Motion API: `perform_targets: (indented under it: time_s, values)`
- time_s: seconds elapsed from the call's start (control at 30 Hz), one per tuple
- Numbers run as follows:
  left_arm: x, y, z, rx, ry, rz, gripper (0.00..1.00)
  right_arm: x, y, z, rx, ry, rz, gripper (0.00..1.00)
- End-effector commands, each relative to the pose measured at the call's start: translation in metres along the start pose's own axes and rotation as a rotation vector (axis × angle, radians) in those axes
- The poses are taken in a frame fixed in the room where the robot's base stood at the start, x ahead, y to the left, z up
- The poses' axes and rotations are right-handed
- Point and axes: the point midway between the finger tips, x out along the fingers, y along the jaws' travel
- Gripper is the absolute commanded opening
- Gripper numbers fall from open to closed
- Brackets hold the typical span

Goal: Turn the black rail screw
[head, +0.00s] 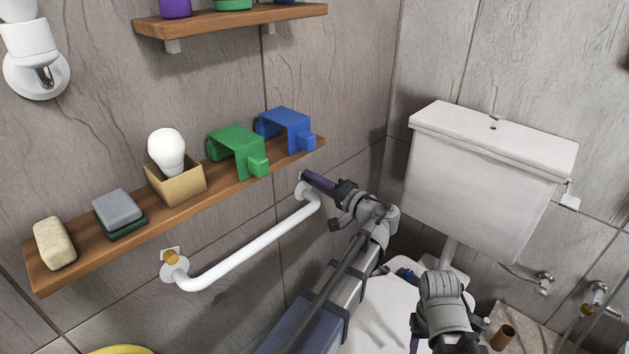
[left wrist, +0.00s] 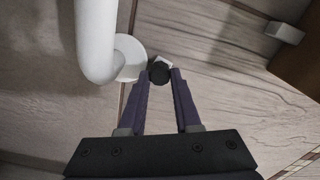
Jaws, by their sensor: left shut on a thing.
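The black rail screw (left wrist: 159,72) shows in the left wrist view as a small dark round head between my left fingertips, beside the rail's round flange. The white grab rail (head: 250,243) is fixed to the wall below the lower shelf and also shows in the left wrist view (left wrist: 95,40). My left gripper (head: 306,176) reaches up to the rail's far end, with its purple fingers shut on the black screw. In the head view the fingers hide that screw. A brass-coloured screw (head: 172,257) sits at the rail's near end. My right gripper's fingers do not show.
The lower wooden shelf (head: 190,208) above the rail holds soap, a sponge, a bulb in a box, a green holder (head: 238,150) and a blue holder (head: 286,128). The toilet cistern (head: 485,190) stands right of my left arm. The wall below the rail is clear.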

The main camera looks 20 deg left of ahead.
Motion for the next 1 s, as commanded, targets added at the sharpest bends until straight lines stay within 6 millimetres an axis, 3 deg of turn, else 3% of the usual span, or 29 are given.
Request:
perform_targets:
  time_s: [0.47,0.5,0.73,1.0]
  values:
    - [-0.0006,0.0008,0.0013,-0.012,-0.002,0.004,0.0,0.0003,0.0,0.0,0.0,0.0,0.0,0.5]
    - [-0.0006,0.0008,0.0013,-0.012,-0.002,0.003,0.35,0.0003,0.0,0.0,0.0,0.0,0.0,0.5]
    - [-0.0004,0.0004,0.0007,-0.011,-0.001,0.002,0.61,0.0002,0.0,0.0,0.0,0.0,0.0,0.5]
    - [-0.0016,0.0003,0.0003,-0.011,0.0,0.001,0.62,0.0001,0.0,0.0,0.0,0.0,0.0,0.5]
